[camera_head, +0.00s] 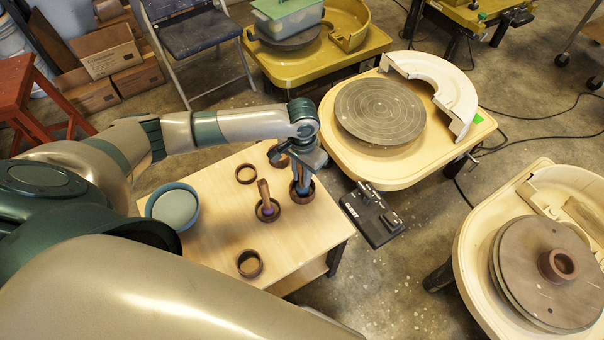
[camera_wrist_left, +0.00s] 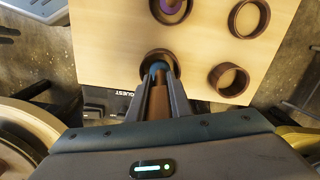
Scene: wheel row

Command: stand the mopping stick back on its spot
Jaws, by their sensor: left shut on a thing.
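The mopping stick, a brown stick with a blue lower end (camera_wrist_left: 158,69), is between the fingers of my left gripper (camera_head: 303,176). The gripper is shut on it and points down; its fingers also show in the left wrist view (camera_wrist_left: 159,95). The blue end is at the opening of a brown ring holder (camera_head: 304,198) near the table's right edge, roughly upright. I cannot tell whether it touches the tabletop. The same holder shows in the left wrist view (camera_wrist_left: 176,56). My right gripper is not in view.
A second stick (camera_head: 264,192) with a purple end stands in a neighbouring ring on the wooden table (camera_head: 215,235). Empty rings stand behind (camera_head: 246,174) and in front (camera_head: 249,264). A blue bowl (camera_head: 174,207) is at left. A potter's wheel (camera_head: 380,111) stands beyond the table.

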